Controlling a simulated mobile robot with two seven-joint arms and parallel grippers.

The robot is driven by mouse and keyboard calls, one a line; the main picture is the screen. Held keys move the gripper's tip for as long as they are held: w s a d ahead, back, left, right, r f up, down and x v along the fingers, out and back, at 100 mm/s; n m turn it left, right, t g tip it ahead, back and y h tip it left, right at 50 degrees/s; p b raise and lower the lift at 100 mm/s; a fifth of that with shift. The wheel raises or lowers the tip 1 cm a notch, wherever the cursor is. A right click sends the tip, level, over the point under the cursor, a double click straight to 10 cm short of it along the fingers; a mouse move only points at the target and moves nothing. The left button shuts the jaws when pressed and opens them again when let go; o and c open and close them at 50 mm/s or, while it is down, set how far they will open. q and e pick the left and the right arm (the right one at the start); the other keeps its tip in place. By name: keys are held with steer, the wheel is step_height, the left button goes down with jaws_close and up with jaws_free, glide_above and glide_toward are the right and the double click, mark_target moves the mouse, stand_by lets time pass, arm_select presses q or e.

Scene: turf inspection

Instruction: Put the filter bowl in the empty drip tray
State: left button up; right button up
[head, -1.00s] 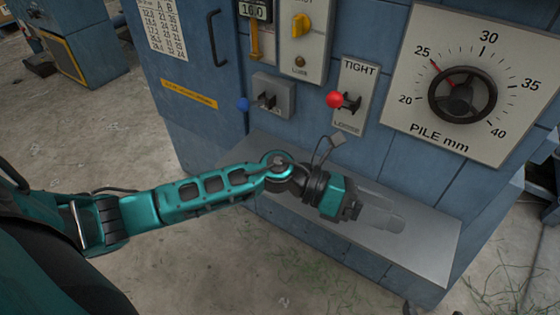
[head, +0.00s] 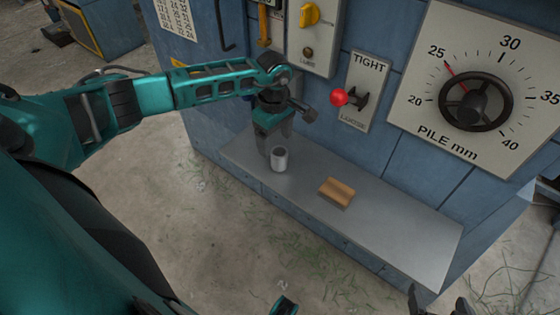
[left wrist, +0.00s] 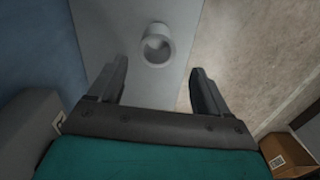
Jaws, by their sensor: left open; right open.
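A small grey cylindrical cup (head: 279,160), which looks like the filter bowl, stands upright on the grey metal shelf (head: 385,222) of the blue machine, towards its left end. It also shows in the left wrist view (left wrist: 156,47), its round mouth ahead of the fingers. My left gripper (head: 273,150) points down at the cup's back left side. In the left wrist view its fingers (left wrist: 158,70) are open, with the cup apart from them. My right gripper (head: 438,296) is open and empty at the bottom edge, mostly cut off. I cannot make out a separate drip tray.
A tan block (head: 337,192) lies on the shelf right of the cup. A red-knobbed lever (head: 340,98) and a pile dial with handwheel (head: 475,101) stick out from the machine's front above. The shelf's right half is clear. A brown box (left wrist: 289,152) shows in the left wrist view.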

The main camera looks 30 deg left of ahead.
mark_target(279, 155)
arm_select(q)
steer(key=f, duration=0.2)
steer(key=f+b, duration=0.1)
steer(key=f, duration=0.1)
steer(key=d+f, duration=0.1)
steer(key=f, duration=0.1)
steer(key=shift+w+f, duration=0.2)
steer(key=shift+f, duration=0.15)
steer(key=c, duration=1.3)
steer(key=shift+o, duration=0.2)
steer(key=shift+r, duration=0.1)
